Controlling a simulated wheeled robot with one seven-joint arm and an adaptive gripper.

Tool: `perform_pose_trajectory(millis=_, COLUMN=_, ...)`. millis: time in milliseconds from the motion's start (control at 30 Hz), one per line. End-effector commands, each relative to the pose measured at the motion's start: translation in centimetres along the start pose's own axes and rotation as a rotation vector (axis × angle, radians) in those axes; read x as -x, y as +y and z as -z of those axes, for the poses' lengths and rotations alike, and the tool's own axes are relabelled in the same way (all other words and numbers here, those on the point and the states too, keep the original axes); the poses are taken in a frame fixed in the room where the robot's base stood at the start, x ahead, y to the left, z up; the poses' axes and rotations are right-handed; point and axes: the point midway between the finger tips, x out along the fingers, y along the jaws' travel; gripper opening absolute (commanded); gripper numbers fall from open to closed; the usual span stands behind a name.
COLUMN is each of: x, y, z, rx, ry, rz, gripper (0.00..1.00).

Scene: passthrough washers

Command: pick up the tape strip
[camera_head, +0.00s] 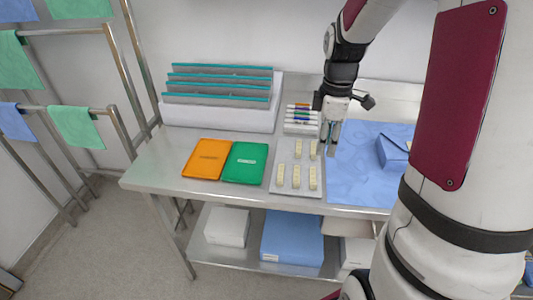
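Several small cream strips, which look like the tape strips, lie in two rows on a grey tray (288,192) on the metal table. In the front row there is a left strip (281,175), a middle strip (296,176) and a right strip (312,178). The back row shows one strip (298,149) and another strip (313,149) closer to my gripper. My gripper (328,152) points down at the tray's back right edge, just right of that strip. Its fingers are too small to show whether they are open, and I see nothing between them.
A pen rack (301,119) stands behind the tray. A blue cloth (352,175) with a blue wrapped pack (394,152) is on the right. A slotted rack (219,116) stands behind the folders.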

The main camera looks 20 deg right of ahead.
Motion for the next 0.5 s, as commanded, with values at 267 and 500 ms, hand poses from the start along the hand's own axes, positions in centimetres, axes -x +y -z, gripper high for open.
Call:
perform_pose_trajectory(millis=267, x=-3.4, y=0.4, z=-0.3, rx=0.027, ry=-0.001, rz=0.016, gripper=0.28)
perform_pose_trajectory(millis=500, x=-7.8, y=0.3, z=-0.3, rx=0.027, ry=-0.001, rz=0.015, gripper=0.28)
